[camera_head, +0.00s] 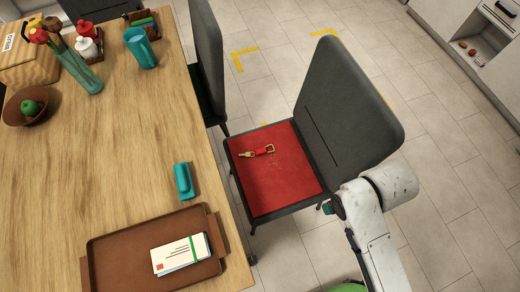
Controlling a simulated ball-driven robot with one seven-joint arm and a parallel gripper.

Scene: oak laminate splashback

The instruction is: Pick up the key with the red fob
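The key with the red fob (258,151) lies on the red seat of a dark grey chair (275,188), toward the seat's left back part. A brass-coloured piece shows at each end of the red strap. My white arm enters at the lower right, to the right of and below the chair seat, apart from the key. I make out no gripper fingers in this view.
A wooden table (110,165) fills the left side, with a brown tray (115,243) holding envelopes (180,254) and a teal object (183,181) near its edge. Another grey chair (208,60) stands behind. The chair's backrest (345,105) rises right of the key. Tiled floor is open at right.

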